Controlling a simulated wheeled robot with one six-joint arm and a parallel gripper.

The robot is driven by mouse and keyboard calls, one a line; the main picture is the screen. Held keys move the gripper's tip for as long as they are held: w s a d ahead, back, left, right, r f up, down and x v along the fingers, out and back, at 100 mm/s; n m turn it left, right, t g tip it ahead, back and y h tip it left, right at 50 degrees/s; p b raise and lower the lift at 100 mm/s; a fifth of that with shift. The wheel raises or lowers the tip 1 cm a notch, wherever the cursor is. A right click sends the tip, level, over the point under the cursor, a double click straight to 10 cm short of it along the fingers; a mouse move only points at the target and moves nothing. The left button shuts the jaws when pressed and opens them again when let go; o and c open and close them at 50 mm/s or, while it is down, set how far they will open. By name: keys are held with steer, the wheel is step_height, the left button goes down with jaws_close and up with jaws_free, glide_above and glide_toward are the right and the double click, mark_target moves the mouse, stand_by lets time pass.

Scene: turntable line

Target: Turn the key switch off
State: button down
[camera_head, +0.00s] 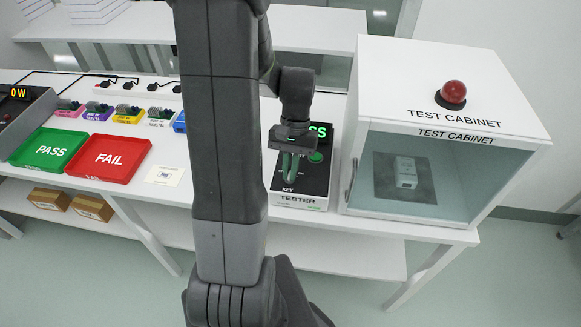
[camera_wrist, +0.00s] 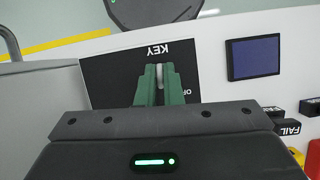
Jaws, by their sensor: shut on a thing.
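The tester (camera_head: 301,199) is a white box with a black top on the bench, marked "KEY" and "TESTER" at its front. My gripper (camera_head: 289,180) reaches down over its front part. In the wrist view my gripper's green fingers (camera_wrist: 160,88) are shut on the key switch (camera_wrist: 158,74), a pale grip showing between them next to the "KEY" label. Part of an "OF" marking shows to the right of the fingers. The rest of the switch is hidden by the fingers, and its exact angle is hard to tell. A green display (camera_head: 319,131) on the tester ends in "SS".
The white test cabinet (camera_head: 452,133) with a red dome lamp (camera_head: 453,93) stands close to the tester's right; a small device shows behind its glass. Green PASS (camera_head: 49,154) and red FAIL (camera_head: 108,159) trays and a white card (camera_head: 165,175) lie left.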

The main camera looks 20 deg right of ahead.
steer(key=n+h, duration=0.1)
steer(key=n, duration=0.1)
steer(key=n+h, duration=0.1)
steer(key=n, duration=0.2)
steer(key=shift+a+n+g, duration=0.15)
steer(key=shift+n+g, duration=0.15)
steer(key=shift+g, duration=0.1)
steer(key=shift+n+h, duration=0.8)
steer(key=shift+n, duration=1.3)
steer(key=c, duration=1.6)
jaws_free()
steer(key=shift+o, duration=0.2)
steer(key=v, duration=1.4)
